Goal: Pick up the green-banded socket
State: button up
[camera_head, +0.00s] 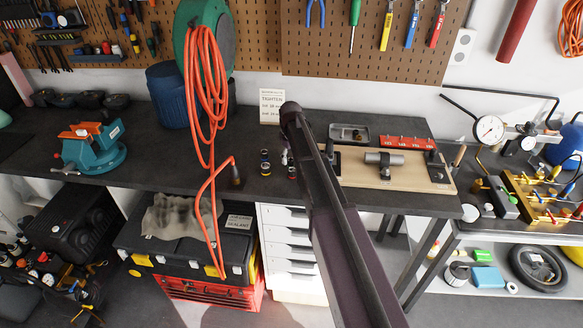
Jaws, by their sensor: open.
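Several small sockets stand on the dark workbench (140,140), left of my arm. One socket (265,155) stands at the back, a second socket (265,168) just in front of it, and a third socket (292,173) to the right, close beside my arm's outline. They show coloured bands, but they are too small for me to tell which band is green. My arm crosses the middle of the view and hides most of my gripper. A small pale grey piece, seemingly my gripper (285,157), peeks out at the arm's left edge, near the sockets. I see nothing held.
An orange hose (204,90) hangs from a green reel, its end by a dark fitting (236,178) left of the sockets. A sign (271,107) stands behind. A wooden board with a clamped part (405,172) lies right, a teal vise (93,148) left.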

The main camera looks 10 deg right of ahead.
jog(key=shift+f+b, duration=0.75)
jog(key=shift+f, duration=0.35)
grip_shut()
